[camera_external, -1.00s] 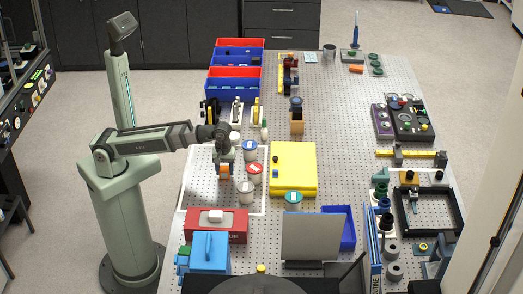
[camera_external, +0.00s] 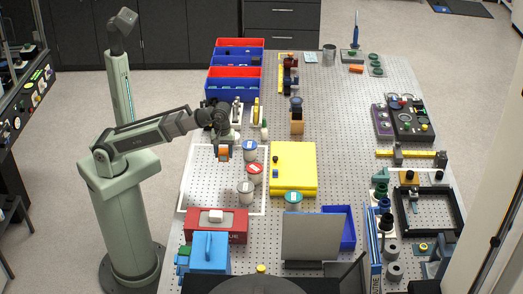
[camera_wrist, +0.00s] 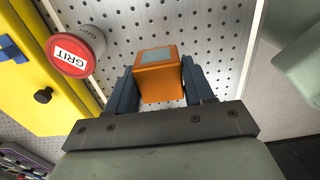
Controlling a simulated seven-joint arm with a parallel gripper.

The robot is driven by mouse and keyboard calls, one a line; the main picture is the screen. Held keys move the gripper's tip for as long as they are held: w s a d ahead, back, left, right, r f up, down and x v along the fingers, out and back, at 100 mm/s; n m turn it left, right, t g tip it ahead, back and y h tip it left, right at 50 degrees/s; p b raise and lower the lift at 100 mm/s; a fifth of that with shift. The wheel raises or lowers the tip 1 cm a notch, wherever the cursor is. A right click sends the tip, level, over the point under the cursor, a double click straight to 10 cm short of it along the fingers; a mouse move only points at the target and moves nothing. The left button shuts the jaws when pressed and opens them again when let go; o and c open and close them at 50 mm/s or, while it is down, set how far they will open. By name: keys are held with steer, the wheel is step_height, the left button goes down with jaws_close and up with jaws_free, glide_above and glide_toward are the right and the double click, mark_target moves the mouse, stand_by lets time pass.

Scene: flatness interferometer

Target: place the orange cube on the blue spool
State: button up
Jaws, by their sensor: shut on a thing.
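The orange cube (camera_external: 223,154) is held by my gripper (camera_external: 222,149) over the left part of the perforated table. In the wrist view the cube (camera_wrist: 160,82), with a grey-blue patch on one face, sits between the two dark fingers of my gripper (camera_wrist: 155,88). The perforated surface shows beyond it. I cannot surely pick out the blue spool; a dark blue round piece (camera_external: 384,204) stands in a row at the right side of the table, too small to identify. No blue spool is visible in the wrist view.
Pots with a blue lid (camera_external: 249,146), a red lid (camera_external: 254,168) and a pale top (camera_external: 245,187) stand beside the cube. The red-lidded pot (camera_wrist: 72,55) reads GRIT. A yellow case (camera_external: 301,168) lies right of them. Blue bins (camera_external: 233,92) stand at the back left.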

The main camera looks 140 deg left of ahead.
steer(key=s+a+n, duration=0.3)
steer(key=s+a, duration=0.5)
steer(key=a, duration=0.5)
step_height(320, 180, up, 7)
glide_above(296, 100)
steer(key=shift+w+f+m, duration=0.1)
steer(key=shift+f+m, duration=0.65)
steer(key=shift+f, duration=1.8)
steer(key=shift+f+m, duration=0.75)
steer(key=shift+f, duration=1.75)
steer(key=shift+f, duration=0.15)
steer(key=o, duration=1.3)
steer(key=shift+c, duration=0.2)
